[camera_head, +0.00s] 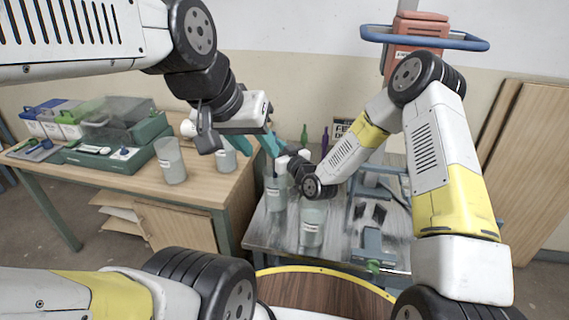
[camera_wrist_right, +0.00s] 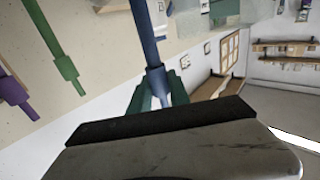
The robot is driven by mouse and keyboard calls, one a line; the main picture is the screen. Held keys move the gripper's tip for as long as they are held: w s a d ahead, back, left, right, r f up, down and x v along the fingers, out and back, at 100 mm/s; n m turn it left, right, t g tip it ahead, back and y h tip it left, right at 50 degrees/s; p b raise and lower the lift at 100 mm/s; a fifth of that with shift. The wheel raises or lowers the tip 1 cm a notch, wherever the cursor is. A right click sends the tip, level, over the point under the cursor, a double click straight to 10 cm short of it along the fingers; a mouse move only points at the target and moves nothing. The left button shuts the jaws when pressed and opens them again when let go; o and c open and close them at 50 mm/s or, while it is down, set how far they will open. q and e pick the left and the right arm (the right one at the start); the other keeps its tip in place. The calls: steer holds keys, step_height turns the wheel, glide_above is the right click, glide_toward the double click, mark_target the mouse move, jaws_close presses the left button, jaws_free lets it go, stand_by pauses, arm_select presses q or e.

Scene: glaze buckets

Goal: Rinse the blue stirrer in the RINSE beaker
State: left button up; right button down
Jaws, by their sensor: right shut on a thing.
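The blue stirrer (camera_wrist_right: 147,35) is held between the green fingers of my right gripper (camera_wrist_right: 157,98) in the right wrist view. In the head view my right gripper is small and mostly hidden behind its wrist, above the labelled beakers. One labelled beaker (camera_head: 275,192) stands near that wrist on the metal table. Another labelled beaker (camera_head: 312,225) stands in front and to the right. Their labels are too small to read, so I cannot tell which is RINSE.
Other beakers (camera_head: 171,162) stand on the wooden table (camera_head: 205,190) at left, beside a green case (camera_head: 115,150). A green stirrer (camera_wrist_right: 62,60) and a purple stirrer (camera_wrist_right: 14,92) are at left in the right wrist view. A blue clamp-like tool (camera_head: 372,245) is at the metal table's front.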

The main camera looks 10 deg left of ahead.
steer(key=shift+f, duration=1.35)
steer(key=shift+r, duration=0.15)
steer(key=shift+r, duration=1.25)
steer(key=shift+f, duration=1.35)
steer(key=shift+d, duration=0.1)
